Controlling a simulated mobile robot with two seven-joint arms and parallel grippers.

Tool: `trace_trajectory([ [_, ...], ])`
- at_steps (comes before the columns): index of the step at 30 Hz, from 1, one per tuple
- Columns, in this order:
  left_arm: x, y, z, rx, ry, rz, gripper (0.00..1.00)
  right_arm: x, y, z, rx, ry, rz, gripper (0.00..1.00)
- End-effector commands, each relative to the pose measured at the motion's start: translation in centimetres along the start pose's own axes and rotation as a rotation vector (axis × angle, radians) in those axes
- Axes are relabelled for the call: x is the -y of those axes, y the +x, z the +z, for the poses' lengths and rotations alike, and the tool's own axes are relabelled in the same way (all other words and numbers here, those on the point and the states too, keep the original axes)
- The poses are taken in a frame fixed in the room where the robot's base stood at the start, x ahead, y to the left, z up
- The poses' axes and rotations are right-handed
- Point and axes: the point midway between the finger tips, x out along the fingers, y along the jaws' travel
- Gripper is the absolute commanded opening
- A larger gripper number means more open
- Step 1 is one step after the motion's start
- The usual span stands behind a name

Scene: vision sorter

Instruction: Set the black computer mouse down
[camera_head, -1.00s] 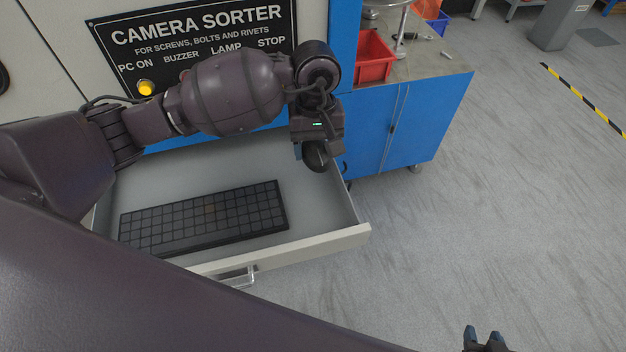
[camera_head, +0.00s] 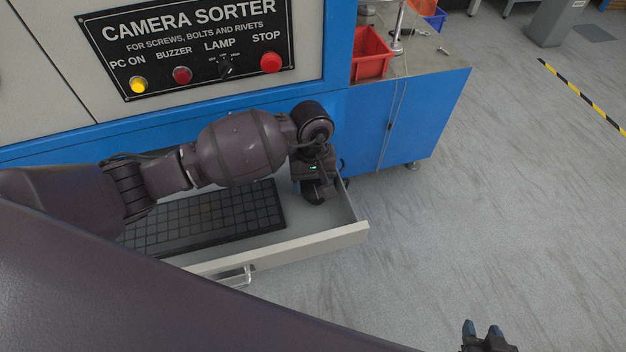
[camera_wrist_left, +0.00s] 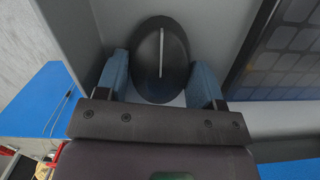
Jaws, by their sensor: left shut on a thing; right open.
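The black computer mouse (camera_wrist_left: 161,62) is between the blue-tipped fingers of my left gripper (camera_wrist_left: 160,85) in the left wrist view. It is a dark oval with a pale line along its middle. In the head view my left gripper (camera_head: 318,197) is low inside the right end of the open drawer (camera_head: 300,240), and the mouse (camera_head: 313,190) is mostly hidden by it. I cannot tell whether the mouse touches the drawer floor. My right gripper (camera_head: 483,332) is open and empty over the floor at the bottom right.
A black keyboard (camera_head: 205,218) lies in the drawer left of my left gripper, partly covered by my arm. A control panel (camera_head: 190,45) with buttons is above the drawer. A blue cabinet (camera_head: 425,120) with a red bin (camera_head: 371,55) stands to the right.

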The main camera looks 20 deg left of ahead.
Motion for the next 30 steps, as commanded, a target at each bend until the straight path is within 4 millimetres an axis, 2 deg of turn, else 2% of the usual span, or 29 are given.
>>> trace_trajectory([
  [10,0.0,0.2,-0.1,-0.002,0.001,0.001,0.37,0.0,0.1,0.2,0.0,-0.001,0.0,0.43],
  [11,0.0,0.3,-0.1,-0.002,0.0,0.001,0.63,0.0,0.1,0.1,-0.001,-0.001,0.0,0.43],
  [13,0.0,0.1,-0.1,-0.003,0.0,0.001,0.72,0.0,0.1,0.0,-0.001,-0.002,0.0,0.43],
  [23,0.0,-0.1,0.0,-0.003,0.0,0.002,0.72,-0.1,0.1,-0.6,-0.011,-0.004,-0.001,0.43],
  [26,0.0,-0.9,-0.1,-0.006,0.0,0.002,0.72,-0.1,0.0,-0.7,-0.014,-0.004,-0.001,0.43],
  [30,0.0,-3.2,-0.2,-0.008,0.001,0.002,0.72,-0.1,0.0,-0.9,-0.016,-0.004,0.0,0.43],
])
